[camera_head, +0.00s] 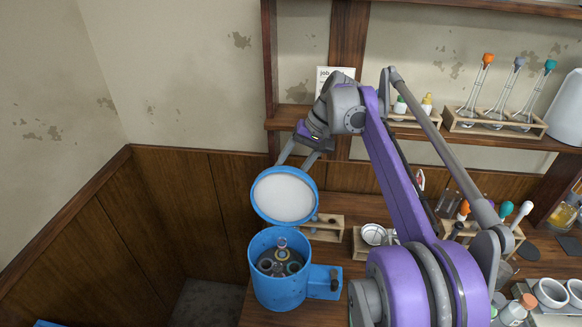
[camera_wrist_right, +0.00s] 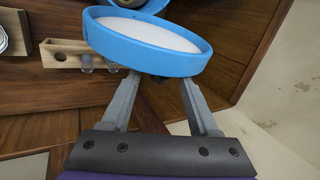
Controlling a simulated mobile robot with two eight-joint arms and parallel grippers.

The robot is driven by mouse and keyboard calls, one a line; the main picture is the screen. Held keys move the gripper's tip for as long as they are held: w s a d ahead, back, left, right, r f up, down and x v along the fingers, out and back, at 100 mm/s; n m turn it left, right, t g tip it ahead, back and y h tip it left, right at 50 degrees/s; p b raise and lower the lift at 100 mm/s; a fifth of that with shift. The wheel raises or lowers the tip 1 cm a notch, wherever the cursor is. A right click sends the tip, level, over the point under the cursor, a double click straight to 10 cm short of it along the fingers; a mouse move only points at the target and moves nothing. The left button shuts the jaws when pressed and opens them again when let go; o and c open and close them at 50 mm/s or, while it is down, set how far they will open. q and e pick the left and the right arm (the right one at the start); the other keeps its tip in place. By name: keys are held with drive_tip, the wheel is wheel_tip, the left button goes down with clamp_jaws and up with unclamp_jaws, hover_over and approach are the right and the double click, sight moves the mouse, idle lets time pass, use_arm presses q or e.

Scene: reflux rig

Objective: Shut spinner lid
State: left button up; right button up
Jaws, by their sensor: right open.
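The spinner (camera_head: 279,287) is a blue cylinder at the left end of the bench, with tubes standing inside. Its round lid (camera_head: 284,196) is blue with a white inner face and stands raised, tilted up behind the opening. My right gripper (camera_head: 297,158) is at the lid's upper back edge with its fingers spread. In the right wrist view the lid (camera_wrist_right: 150,62) lies across the front of my right gripper (camera_wrist_right: 160,95), and the fingertips are partly hidden behind it. I cannot tell whether they touch it. My left gripper is in neither view.
A wooden rack (camera_head: 325,229) stands just behind the spinner, and it also shows in the right wrist view (camera_wrist_right: 62,58). A shelf above holds a rack of flasks (camera_head: 496,125). Glassware and bowls crowd the bench at right. Floor space is open left of the spinner.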

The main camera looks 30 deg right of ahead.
clamp_jaws()
idle(0.3)
idle(1.1)
